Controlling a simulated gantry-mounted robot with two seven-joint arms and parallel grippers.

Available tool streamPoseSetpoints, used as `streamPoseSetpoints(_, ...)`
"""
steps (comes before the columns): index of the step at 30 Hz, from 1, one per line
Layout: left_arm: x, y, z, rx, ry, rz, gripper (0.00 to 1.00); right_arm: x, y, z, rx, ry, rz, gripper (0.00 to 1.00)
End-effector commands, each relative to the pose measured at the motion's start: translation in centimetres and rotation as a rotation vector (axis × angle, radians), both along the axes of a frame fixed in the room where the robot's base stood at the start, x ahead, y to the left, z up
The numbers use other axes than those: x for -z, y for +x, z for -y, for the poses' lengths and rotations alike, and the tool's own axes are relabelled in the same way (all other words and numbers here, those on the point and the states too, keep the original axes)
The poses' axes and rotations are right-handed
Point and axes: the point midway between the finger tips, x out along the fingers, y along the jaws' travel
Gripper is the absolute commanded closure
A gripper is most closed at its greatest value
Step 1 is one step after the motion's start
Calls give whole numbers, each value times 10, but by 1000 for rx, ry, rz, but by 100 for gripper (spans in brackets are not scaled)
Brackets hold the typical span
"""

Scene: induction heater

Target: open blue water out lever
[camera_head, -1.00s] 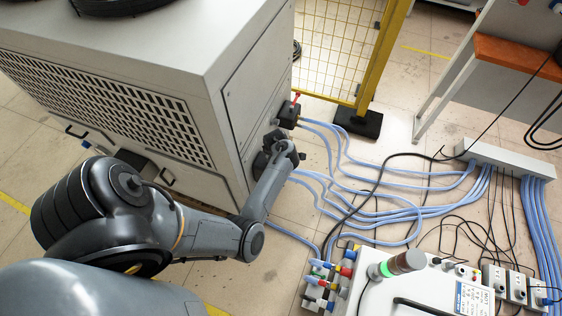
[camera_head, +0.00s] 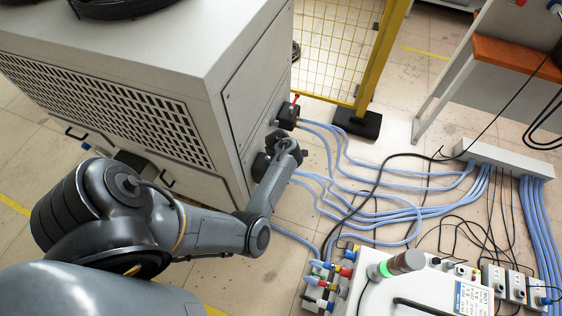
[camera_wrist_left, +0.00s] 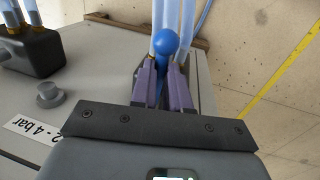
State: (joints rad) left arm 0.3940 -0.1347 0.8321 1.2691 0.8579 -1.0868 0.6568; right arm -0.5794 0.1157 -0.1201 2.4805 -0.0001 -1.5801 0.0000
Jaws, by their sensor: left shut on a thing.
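The blue water out lever (camera_wrist_left: 166,42) has a round blue knob and shows in the left wrist view, top middle. My left gripper (camera_wrist_left: 164,74) is shut on it, with one purple finger on each side just below the knob. In the head view my left gripper (camera_head: 283,147) is at the side face of the grey cabinet (camera_head: 245,110), low near its hose outlets. The lever is hidden there behind my gripper. My right gripper is not in view.
A red lever (camera_head: 295,99) stands on a black manifold just above my gripper. Blue hoses (camera_head: 345,178) run right across the floor to a grey block (camera_head: 505,158). A yellow fence post (camera_head: 379,60) stands behind. A control box with coloured valves (camera_head: 325,283) is in front.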

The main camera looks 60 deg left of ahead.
Motion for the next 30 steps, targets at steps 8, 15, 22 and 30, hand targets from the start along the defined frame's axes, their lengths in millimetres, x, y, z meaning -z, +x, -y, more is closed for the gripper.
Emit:
streamPoseSetpoints(8, 0, -1, -1, -3, 2, 0, 59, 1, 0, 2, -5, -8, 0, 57)
streamPoseSetpoints(15, 0, -1, -1, -2, 0, 0, 59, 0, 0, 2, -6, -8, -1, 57)
streamPoseSetpoints(22, -17, -3, 1, -2, 1, 0, 59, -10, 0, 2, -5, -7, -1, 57)
streamPoseSetpoints(30, -64, -9, 7, -3, 2, 1, 59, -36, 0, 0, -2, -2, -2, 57)
